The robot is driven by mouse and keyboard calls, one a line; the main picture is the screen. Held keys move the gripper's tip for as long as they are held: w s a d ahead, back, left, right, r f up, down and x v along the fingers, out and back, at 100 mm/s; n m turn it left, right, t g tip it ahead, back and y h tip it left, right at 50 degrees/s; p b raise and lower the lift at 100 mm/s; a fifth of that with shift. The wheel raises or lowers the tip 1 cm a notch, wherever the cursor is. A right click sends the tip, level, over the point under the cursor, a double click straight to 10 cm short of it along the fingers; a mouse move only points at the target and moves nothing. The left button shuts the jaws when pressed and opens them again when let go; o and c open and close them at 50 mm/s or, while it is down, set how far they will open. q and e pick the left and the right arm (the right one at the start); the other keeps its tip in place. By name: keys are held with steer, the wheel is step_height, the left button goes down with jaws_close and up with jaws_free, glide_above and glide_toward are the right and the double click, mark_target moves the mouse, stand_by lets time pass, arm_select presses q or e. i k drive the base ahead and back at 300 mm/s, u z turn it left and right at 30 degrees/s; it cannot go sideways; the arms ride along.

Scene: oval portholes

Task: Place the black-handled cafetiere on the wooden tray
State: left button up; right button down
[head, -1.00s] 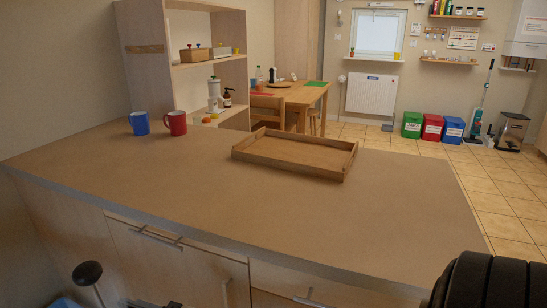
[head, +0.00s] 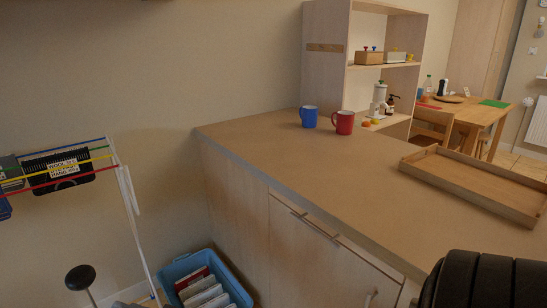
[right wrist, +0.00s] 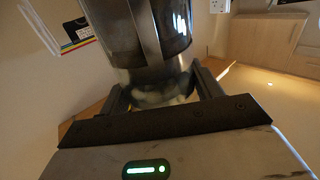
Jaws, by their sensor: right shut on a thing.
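In the right wrist view my right gripper (right wrist: 160,92) is shut on the cafetiere (right wrist: 125,35), a glass jug with a dark band or frame down its side. Its top is cut off by the picture edge. In the head view a black knob on a thin rod (head: 80,277) shows at the lower left; it may be the cafetiere's plunger, but I cannot be sure. The wooden tray (head: 415,166) lies on the counter at the right of the head view, empty where visible and apart from the cafetiere. My left gripper is not in view.
A blue mug (head: 309,117) and a red mug (head: 343,122) stand at the counter's back edge. The counter (head: 330,165) is clear in front of them. A drying rack (head: 130,200) stands at the left, with a blue crate (head: 178,268) on the floor beside it.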

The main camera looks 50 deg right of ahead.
mark_target(470, 183)
steer(key=i, duration=0.9)
steer(key=z, duration=2.1)
